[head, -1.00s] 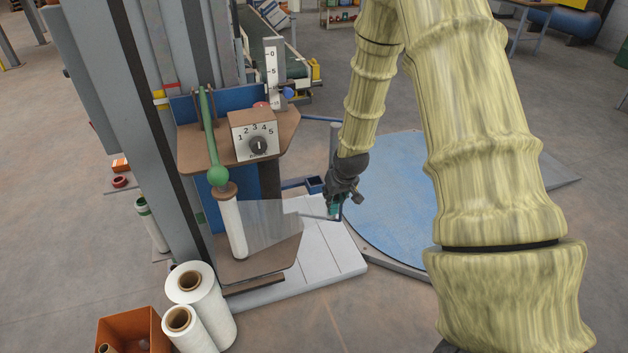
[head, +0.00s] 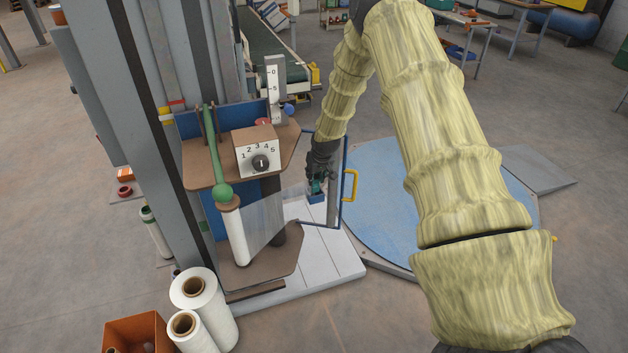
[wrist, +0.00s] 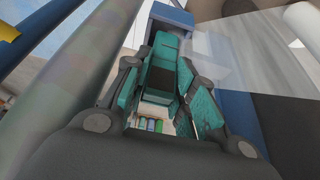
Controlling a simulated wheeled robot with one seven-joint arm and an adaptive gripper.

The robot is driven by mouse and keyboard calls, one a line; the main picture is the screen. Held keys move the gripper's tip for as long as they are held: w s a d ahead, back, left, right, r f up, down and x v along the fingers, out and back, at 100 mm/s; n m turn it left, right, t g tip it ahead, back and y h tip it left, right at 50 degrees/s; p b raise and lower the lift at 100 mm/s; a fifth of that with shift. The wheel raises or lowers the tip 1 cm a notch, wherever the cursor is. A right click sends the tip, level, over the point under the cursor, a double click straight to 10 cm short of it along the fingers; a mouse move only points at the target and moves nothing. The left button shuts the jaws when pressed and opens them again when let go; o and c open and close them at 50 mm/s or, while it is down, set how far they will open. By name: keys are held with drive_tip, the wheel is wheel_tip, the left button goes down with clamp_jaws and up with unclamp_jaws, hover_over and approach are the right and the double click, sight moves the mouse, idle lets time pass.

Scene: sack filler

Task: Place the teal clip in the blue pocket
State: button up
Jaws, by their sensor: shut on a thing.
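My gripper (head: 318,183) is just right of the wrapping stand, low over the pale base. It is shut on the teal clip (wrist: 163,58), which sits between the teal finger pads in the wrist view. The blue pocket (head: 317,198) is right below the fingertips in the head view. In the wrist view the blue pocket (wrist: 171,16) shows just past the far end of the clip. I cannot tell whether the clip's end is inside it or only close to it.
A clear film (head: 264,218) hangs from the white roll (head: 233,236) left of my gripper. A blue frame with a yellow handle (head: 352,186) stands close on the right. The blue turntable (head: 385,200) lies beyond it. White rolls (head: 193,290) and an orange bin (head: 137,330) stand front left.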

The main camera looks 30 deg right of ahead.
sight(315, 181)
drive_tip(key=shift+w+d, duration=0.1)
drive_tip(key=shift+w, duration=0.15)
drive_tip(key=shift+f+p, duration=1.3)
drive_tip(key=shift+f, duration=0.45)
drive_tip(key=o, duration=0.7)
